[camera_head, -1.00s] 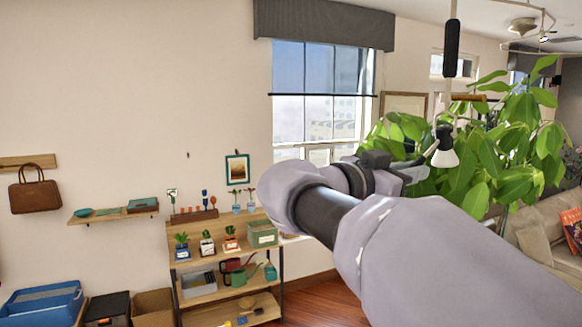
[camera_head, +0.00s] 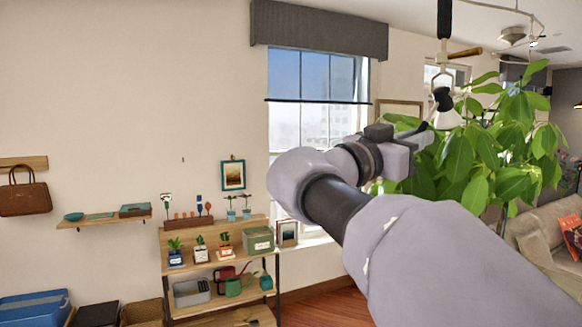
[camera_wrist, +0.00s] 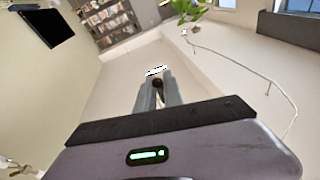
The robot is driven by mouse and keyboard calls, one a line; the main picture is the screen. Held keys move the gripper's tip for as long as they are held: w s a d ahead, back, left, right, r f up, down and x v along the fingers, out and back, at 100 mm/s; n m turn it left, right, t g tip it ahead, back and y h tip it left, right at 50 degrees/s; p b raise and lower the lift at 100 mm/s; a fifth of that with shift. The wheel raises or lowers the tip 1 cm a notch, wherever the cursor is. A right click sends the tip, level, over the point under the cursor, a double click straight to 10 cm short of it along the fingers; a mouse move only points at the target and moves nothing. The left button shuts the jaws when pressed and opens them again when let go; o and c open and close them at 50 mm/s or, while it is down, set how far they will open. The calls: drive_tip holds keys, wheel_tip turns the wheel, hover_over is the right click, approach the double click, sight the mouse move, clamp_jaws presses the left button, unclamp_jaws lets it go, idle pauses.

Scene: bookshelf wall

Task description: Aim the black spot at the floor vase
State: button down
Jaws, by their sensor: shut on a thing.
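The mouth points down in the head view. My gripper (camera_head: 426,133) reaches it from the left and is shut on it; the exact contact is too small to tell. In the wrist view, a dark round part (camera_wrist: 157,83) with a white patch beyond it sits between the fingertips of my gripper (camera_wrist: 157,92). I cannot make out a floor vase in either view.
A large leafy plant (camera_head: 475,150) stands behind the spot. A brass-coloured cylinder (camera_head: 465,53) is close to the rod. A sofa (camera_head: 548,225) is at right. A wooden shelf unit (camera_head: 205,262) stands left of my arm. A curved white rail (camera_wrist: 262,73) crosses the wrist view.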

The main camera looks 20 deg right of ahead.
drive_tip(key=shift+d+f, duration=0.1)
drive_tip(key=shift+f, duration=0.05)
drive_tip(key=c, duration=1.5)
unclamp_jaws()
drive_tip(key=b+v, duration=0.3)
drive_tip(key=v, duration=1.4)
drive_tip(key=shift+f, duration=0.2)
